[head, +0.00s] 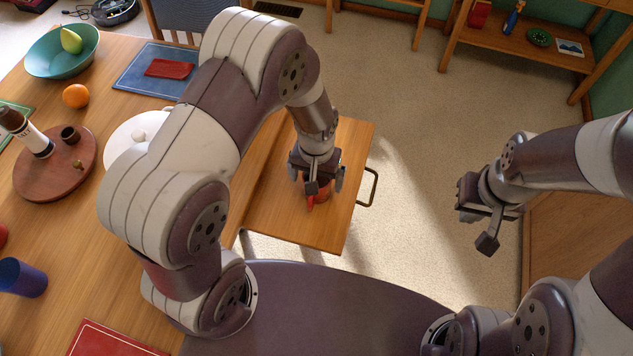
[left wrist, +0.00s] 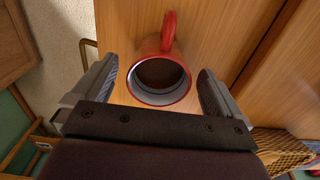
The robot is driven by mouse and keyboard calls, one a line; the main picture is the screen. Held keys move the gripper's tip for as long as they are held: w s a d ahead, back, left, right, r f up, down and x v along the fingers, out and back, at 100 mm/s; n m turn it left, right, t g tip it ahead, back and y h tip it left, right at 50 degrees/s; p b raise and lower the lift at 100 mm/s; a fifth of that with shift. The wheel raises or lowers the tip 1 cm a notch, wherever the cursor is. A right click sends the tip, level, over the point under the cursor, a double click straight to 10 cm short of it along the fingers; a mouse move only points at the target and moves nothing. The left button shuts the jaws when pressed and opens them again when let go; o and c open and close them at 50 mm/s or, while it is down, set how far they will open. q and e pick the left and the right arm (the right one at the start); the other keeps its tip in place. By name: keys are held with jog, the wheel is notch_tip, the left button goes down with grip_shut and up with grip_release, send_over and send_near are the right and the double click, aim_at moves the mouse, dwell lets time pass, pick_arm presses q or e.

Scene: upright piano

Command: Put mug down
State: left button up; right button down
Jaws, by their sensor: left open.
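The red mug (left wrist: 160,88) has a grey inside and a red handle. It stands upright on a wooden board with a metal handle (head: 290,225), and in the head view the mug (head: 323,193) is partly hidden by my left gripper (head: 316,184). In the left wrist view, the open fingers of my left gripper (left wrist: 158,75) are on either side of the mug, with small gaps to its wall. My right gripper (head: 478,222) hangs empty over the floor at the right, its two fingers apart.
The table on the left holds a teal bowl (head: 50,62), an orange (head: 76,96), a round brown tray (head: 35,180) and a blue cup (head: 22,279). A dark handle (head: 372,187) sticks out from the board. A wooden shelf (head: 480,45) stands at the back right.

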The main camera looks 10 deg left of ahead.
pick_arm(q)
notch_tip(320, 180, up, 9)
jog(key=s+a+r+t, duration=0.1)
jog(key=s+a+r, duration=0.5)
jog(key=s+a, duration=0.1)
jog(key=shift+s+r, duration=0.15)
jog(key=shift+s, duration=0.4)
notch_tip(320, 180, up, 3)
jog(key=p, duration=0.3)
